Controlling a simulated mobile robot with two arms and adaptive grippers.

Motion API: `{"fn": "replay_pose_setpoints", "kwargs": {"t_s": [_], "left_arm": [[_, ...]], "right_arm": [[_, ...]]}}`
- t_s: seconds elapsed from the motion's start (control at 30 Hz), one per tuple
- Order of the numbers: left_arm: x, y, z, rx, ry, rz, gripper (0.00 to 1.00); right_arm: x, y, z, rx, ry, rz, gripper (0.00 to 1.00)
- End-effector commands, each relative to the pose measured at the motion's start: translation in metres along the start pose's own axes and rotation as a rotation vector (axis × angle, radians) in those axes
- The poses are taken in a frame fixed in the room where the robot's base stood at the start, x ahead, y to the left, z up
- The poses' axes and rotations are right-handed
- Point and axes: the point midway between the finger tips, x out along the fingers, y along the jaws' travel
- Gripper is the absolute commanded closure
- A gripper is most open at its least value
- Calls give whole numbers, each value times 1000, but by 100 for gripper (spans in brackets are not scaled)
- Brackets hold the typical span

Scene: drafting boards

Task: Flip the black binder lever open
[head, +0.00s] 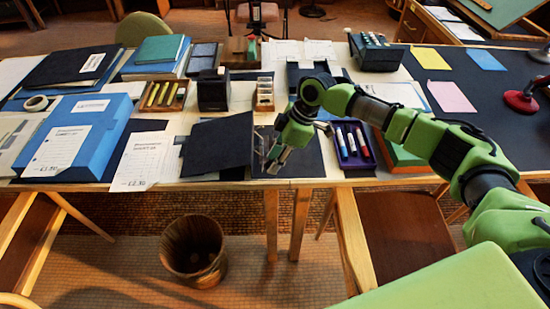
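A black binder lies open near the front edge of the table. Its raised left cover (218,145) carries small pale lettering, and its dark right half (304,157) lies under my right gripper. A small metallic part shows between the halves, but the lever is too small and too covered by the gripper to make out. My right gripper (274,160) points down at the binder's middle. I cannot tell whether it touches the lever or whether its fingers are open or shut. My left gripper is not in view.
A purple tray (343,158) of markers stands right of the binder. A white printed sheet (142,161) and a blue box file (80,136) lie to the left. A black box (213,92) stands behind. A wooden bin (193,252) stands on the floor in front.

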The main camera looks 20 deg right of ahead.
Motion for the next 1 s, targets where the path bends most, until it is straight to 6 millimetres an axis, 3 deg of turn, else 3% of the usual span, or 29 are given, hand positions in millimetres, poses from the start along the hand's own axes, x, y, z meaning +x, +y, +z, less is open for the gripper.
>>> {"fn": "replay_pose_setpoints", "kwargs": {"t_s": [0.03, 0.1, 0.27, 0.43, 0.7, 1.0], "left_arm": [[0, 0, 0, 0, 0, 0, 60], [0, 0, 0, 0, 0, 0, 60], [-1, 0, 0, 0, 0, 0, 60], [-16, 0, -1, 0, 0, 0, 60], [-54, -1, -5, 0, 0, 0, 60], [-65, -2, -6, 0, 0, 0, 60]], "right_arm": [[0, 0, 0, 0, 0, 0, 85], [0, 0, 0, 0, 0, 0, 100], [0, 0, 0, 0, -1, 0, 100], [-4, -1, -7, -3, -44, -3, 100], [-5, -1, -22, -4, -231, -5, 100], [3, 0, -33, -2, -427, -2, 100]]}}
